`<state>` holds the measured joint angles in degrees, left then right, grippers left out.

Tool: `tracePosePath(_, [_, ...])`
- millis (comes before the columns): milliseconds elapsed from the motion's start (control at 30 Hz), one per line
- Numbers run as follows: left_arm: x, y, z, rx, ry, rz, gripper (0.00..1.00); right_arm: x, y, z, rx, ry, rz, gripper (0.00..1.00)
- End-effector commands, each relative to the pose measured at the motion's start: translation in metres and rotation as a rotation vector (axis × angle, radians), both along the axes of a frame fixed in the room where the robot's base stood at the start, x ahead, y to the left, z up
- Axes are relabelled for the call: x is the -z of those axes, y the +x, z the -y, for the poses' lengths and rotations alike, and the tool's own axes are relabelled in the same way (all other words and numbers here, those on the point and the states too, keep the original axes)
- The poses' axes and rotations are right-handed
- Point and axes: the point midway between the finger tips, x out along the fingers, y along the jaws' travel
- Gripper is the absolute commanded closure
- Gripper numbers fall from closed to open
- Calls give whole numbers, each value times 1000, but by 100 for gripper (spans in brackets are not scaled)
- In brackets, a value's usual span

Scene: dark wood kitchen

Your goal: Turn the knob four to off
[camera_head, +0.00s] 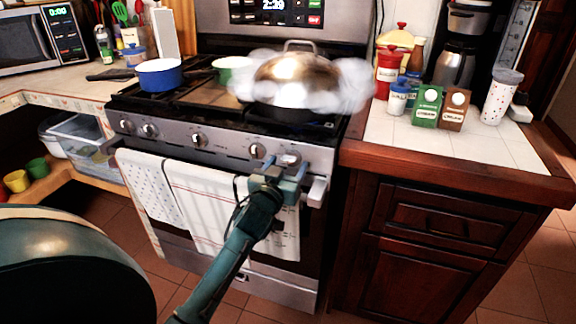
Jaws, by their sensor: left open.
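The steel stove (175,138) has a row of several knobs on its front panel. One knob (258,151) sits just left of my gripper's top, and the rightmost knob (290,160) is right at the gripper and partly covered by it. No numbers on the knobs can be read, so I cannot tell which one is number four. My left gripper (280,170) is open at the right end of the panel, above the oven handle. Whether its fingers touch the rightmost knob cannot be told. My right gripper is not in view.
A steaming lidded pan (298,82) stands on the right burners, and a blue pot (160,75) on the left. Towels (205,200) hang from the oven handle beside my arm. Jars and cartons (428,106) stand on the right counter. The floor before the drawers is clear.

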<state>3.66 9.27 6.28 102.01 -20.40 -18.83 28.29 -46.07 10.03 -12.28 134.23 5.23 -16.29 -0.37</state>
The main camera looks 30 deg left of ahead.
Motion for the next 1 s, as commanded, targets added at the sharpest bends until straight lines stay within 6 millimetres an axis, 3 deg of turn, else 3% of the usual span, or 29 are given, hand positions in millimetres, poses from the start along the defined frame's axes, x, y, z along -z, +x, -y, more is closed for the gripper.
tracePosePath(133, [0, 10, -2, 0, 0, 1, 36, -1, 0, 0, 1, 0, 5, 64])
tracePosePath(433, [0, 12, -3, 0, 0, 0, 36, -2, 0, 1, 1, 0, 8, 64])
tracePosePath(1000, [0, 11, -3, 0, 0, 0, 80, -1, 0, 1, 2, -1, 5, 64])
